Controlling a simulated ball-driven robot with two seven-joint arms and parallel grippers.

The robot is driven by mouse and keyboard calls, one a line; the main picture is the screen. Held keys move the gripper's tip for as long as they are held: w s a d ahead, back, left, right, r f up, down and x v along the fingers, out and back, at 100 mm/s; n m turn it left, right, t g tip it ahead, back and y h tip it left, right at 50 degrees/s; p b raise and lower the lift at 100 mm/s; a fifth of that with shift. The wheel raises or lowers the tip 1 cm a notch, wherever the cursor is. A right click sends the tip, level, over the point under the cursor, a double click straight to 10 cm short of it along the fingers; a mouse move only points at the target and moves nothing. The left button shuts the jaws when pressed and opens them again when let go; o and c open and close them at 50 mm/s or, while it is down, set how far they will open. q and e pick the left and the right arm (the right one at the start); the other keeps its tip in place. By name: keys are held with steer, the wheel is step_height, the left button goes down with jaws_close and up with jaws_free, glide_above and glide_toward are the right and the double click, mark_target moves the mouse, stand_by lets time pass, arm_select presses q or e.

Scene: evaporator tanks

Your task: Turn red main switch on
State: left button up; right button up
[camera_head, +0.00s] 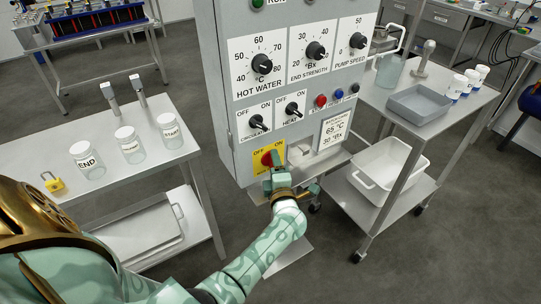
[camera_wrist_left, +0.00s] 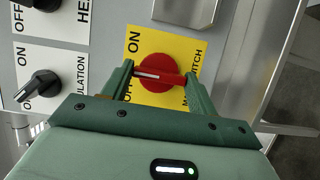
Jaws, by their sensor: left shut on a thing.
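The red main switch (camera_head: 267,158) is a round red knob on a yellow plate (camera_head: 258,170) low on the grey control panel. In the left wrist view, the red knob (camera_wrist_left: 158,72) shows with a white line on its grip bar, and the line points between the OFF and ON labels. My left gripper (camera_head: 275,166) comes at the switch from below in the head view. Its two green fingers (camera_wrist_left: 160,78) sit on either side of the red grip bar and are shut on it. The fingers hide part of the plate's lettering. My right gripper is in neither view.
Black knobs for circulation (camera_head: 259,119) and heat (camera_head: 292,109) sit just above the switch. A temperature label (camera_head: 335,128) is to the right. A table with glass jars (camera_head: 88,160) stands left, and a trolley with grey and white tubs (camera_head: 388,168) stands right.

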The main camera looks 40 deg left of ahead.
arm_select(q)
steer(key=shift+d+r+m+g+h+p, duration=0.15)
steer(key=shift+m+g+p, duration=0.4)
steer(key=shift+m+p, duration=0.8)
steer(key=shift+a+f+m+g+h+p, duration=0.15)
steer(key=shift+m+g+p, duration=0.35)
steer(key=shift+m+p, duration=0.85)
steer(key=shift+d+r+m+g+h+p, duration=0.15)
steer(key=shift+m+g+p, duration=0.55)
steer(key=shift+p, duration=1.2)
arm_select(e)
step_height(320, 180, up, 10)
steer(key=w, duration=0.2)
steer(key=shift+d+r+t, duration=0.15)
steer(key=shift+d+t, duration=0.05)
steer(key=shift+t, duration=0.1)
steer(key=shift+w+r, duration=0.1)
arm_select(q)
steer(key=shift+m, duration=0.3)
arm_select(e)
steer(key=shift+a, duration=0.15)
arm_select(q)
steer(key=o, duration=1)
steer(key=shift+c, duration=0.2)
